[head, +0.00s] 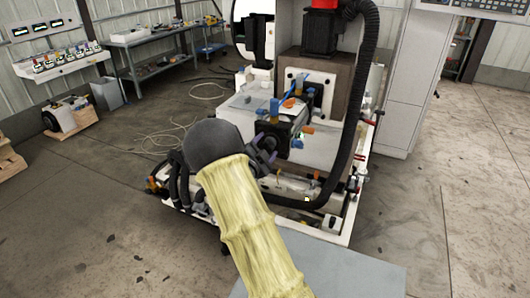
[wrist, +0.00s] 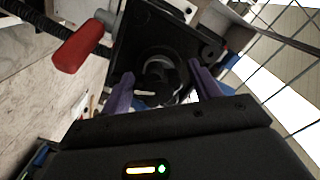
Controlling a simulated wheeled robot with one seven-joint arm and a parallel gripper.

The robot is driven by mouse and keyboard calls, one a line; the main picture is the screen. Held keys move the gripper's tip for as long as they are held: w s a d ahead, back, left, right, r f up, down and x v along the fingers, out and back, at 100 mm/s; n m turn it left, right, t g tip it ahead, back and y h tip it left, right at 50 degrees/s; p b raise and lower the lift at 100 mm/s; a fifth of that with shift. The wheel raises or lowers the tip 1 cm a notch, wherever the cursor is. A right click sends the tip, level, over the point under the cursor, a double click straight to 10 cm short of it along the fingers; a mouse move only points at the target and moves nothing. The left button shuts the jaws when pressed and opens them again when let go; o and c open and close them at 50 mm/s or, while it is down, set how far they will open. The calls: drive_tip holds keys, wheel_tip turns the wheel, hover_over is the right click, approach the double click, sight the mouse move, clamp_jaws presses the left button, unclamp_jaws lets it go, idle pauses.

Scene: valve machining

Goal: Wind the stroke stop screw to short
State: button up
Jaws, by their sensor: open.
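My gripper (wrist: 155,92) is open in the wrist view, with one purple finger on each side. Between and beyond the fingers is a dark round screw or knob (wrist: 160,68) set in a black square block, likely the stroke stop screw. I cannot tell whether the fingers touch it. In the head view my gripper (head: 268,152) is in front of the machine's dark actuator block (head: 282,132). The screw's setting cannot be read.
A red-handled lever (wrist: 82,43) sticks out left of the block in the wrist view. A thick black hose (head: 362,110) loops down the machine's right side. Orange and blue fittings (head: 274,106) sit close above the block. Open floor (head: 450,190) lies to the right.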

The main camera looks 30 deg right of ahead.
drive_tip(key=shift+s+r, duration=0.1)
drive_tip(key=shift+s, duration=0.05)
drive_tip(key=c, duration=1.2)
drive_tip(key=shift+m+b, duration=1)
drive_tip(key=shift+b, duration=0.85)
drive_tip(key=o, duration=1.3)
drive_tip(key=shift+w+d, duration=0.1)
drive_tip(key=shift+w, duration=0.1)
drive_tip(key=shift+d, duration=0.1)
drive_tip(key=shift+s, duration=0.15)
